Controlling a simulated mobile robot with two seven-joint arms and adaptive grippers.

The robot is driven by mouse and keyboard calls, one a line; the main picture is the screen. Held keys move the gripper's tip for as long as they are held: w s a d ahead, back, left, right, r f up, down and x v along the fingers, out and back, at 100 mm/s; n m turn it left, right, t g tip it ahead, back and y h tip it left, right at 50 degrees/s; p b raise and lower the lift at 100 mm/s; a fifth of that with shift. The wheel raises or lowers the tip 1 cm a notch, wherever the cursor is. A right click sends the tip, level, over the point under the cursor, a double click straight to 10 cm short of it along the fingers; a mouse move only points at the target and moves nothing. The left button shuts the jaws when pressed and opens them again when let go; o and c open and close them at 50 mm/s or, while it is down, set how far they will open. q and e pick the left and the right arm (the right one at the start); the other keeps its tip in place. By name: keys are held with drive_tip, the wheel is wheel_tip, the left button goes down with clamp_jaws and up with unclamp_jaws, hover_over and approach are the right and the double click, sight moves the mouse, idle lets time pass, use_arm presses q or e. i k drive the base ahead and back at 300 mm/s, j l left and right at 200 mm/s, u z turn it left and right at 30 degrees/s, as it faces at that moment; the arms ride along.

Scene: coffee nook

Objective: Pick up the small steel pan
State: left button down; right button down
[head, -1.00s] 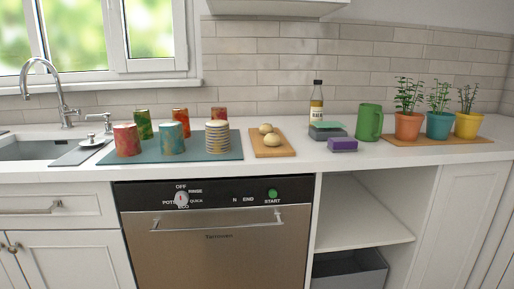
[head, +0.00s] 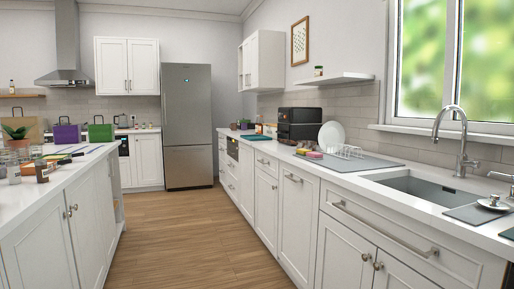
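I cannot make out a small steel pan in the head view. A small round shiny item with a knob (head: 493,202) sits on the grey mat by the sink at the right edge; I cannot tell what it is. Neither of my grippers shows in the head view.
The sink (head: 430,190) and faucet (head: 460,140) are at the right. A dish rack (head: 350,152), white plate (head: 331,136) and dark appliance (head: 300,123) stand on that counter. A fridge (head: 187,125) is at the back. An island (head: 60,205) is at left. Wooden floor (head: 180,235) is open between.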

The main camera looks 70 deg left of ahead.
sight(307, 145)
drive_tip(key=k+u, duration=0.1)
drive_tip(key=u, duration=1.7)
drive_tip(key=i+j+z, duration=0.15)
drive_tip(key=i+z, duration=0.3)
drive_tip(key=i, duration=0.2)
drive_tip(key=i+j+z, duration=0.4)
drive_tip(key=i, duration=0.2)
drive_tip(key=i+j+z, duration=0.9)
drive_tip(key=j, duration=0.3)
drive_tip(key=i+j, duration=0.1)
drive_tip(key=i+j+u, duration=0.1)
drive_tip(key=j, duration=0.25)
drive_tip(key=k+j+u, duration=0.1)
drive_tip(key=j+u, duration=0.55)
drive_tip(key=u, duration=0.15)
drive_tip(key=j+u, duration=0.45)
drive_tip(key=k+l, duration=0.05)
